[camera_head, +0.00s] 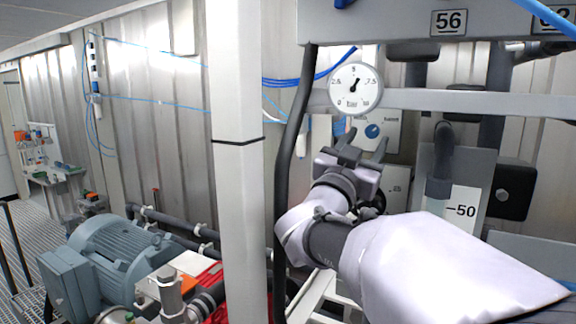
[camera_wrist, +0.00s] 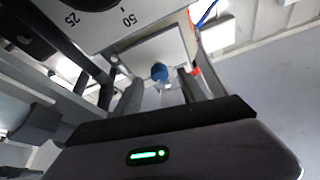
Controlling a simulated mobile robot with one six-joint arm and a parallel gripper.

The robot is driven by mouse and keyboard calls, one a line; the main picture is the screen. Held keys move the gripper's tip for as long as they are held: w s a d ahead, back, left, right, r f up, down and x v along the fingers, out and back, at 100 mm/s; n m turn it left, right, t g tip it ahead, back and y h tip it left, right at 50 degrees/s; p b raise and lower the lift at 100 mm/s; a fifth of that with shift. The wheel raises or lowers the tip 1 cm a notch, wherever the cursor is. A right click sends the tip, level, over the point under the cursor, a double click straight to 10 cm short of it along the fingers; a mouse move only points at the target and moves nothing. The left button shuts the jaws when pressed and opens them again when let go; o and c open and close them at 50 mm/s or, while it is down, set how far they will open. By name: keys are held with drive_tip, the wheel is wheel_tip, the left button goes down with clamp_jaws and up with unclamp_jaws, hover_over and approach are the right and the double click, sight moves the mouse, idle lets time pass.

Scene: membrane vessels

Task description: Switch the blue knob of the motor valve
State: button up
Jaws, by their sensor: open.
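My gripper also shows in the wrist view (camera_wrist: 160,85). I cannot tell the exact gap between fingertips and knob, but no contact shows.
A white post (camera_head: 237,150) and a black hose (camera_head: 290,150) stand left of my arm. A pressure gauge (camera_head: 355,88) hangs above the knob beside a horizontal beam (camera_head: 470,102). A blue-grey motor (camera_head: 115,255) stands lower left.

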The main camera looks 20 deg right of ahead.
drive_tip(key=b+v, duration=0.2)
drive_tip(key=v, duration=1.2)
drive_tip(key=shift+s+a+f, duration=0.2)
drive_tip(key=shift+s+a, duration=0.05)
drive_tip(key=shift+a, duration=0.05)
